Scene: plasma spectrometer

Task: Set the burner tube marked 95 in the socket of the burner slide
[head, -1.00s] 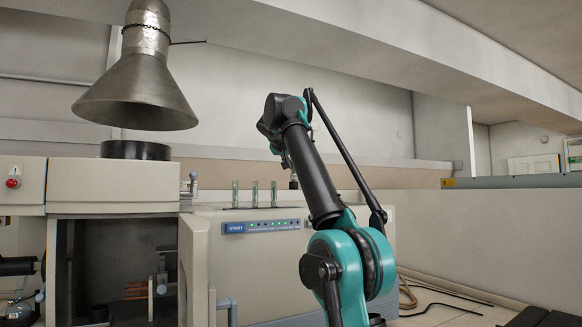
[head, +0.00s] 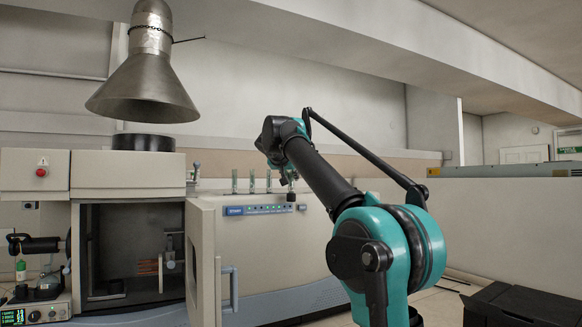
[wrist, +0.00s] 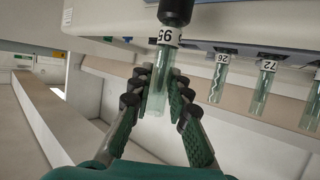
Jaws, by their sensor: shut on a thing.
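My gripper (wrist: 160,95) is shut on the clear glass burner tube (wrist: 157,100) in the wrist view. The tube's dark cap and white label, which I read as 95 upside down, show beyond the fingertips. The open chamber (head: 130,250) at left holds copper-coloured coils (head: 150,267) and a metal fitting (head: 170,257). I cannot tell the burner slide's socket apart in there.
Several other labelled tubes (wrist: 265,88) stand near the held one; some stand on the instrument top (head: 252,182). The chamber door (head: 203,262) stands open, its handle (head: 229,285) sticking out. A metal hood (head: 147,85) hangs above. A black box (head: 520,305) is at lower right.

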